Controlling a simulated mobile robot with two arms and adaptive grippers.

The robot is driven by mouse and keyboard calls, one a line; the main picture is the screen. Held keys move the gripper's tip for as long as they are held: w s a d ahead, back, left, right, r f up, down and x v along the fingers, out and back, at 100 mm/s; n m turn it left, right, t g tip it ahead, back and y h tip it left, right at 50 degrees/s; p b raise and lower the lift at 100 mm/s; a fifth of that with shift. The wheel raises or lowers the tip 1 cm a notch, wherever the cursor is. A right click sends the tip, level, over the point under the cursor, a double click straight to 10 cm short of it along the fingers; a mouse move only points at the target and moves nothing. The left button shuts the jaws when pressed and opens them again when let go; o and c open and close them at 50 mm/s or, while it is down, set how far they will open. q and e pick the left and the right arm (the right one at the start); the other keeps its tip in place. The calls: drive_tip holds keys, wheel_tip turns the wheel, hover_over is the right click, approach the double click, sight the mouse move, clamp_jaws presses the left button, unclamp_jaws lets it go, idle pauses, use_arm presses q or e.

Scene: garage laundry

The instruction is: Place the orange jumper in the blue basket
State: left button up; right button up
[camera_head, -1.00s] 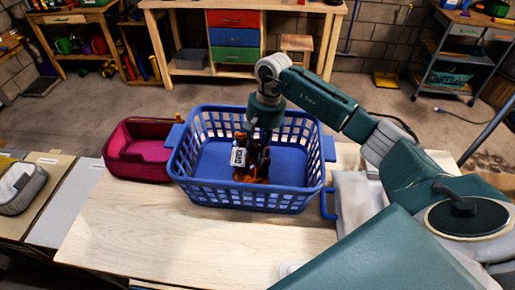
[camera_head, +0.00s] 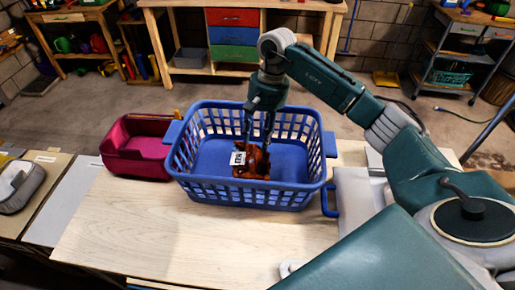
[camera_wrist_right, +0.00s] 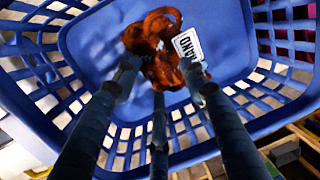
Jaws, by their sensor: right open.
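The blue basket (camera_head: 205,188) stands on the wooden table in the head view, and its slotted wall (camera_wrist_right: 45,85) surrounds the right wrist view. The orange jumper (camera_head: 255,165) lies crumpled on the basket floor, with a white label on it. It also shows in the right wrist view (camera_wrist_right: 155,45), with the label beside it at the right. My right gripper (camera_head: 258,140) points down into the basket, above the jumper. Its fingers (camera_wrist_right: 160,85) are spread and hold nothing; whether a fingertip touches the jumper I cannot tell. My left gripper is not in view.
A magenta bin (camera_head: 135,150) stands left of the basket. The wooden table (camera_head: 180,240) is bare in front of it. A light grey container with a blue handle (camera_head: 350,195) stands close to the right. A workbench with coloured drawers (camera_head: 235,38) is behind.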

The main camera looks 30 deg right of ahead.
wheel_tip(320, 180, up, 8)
drive_tip(key=d+b, duration=0.1)
drive_tip(key=b, duration=0.1)
drive_tip(key=shift+d+f, duration=0.15)
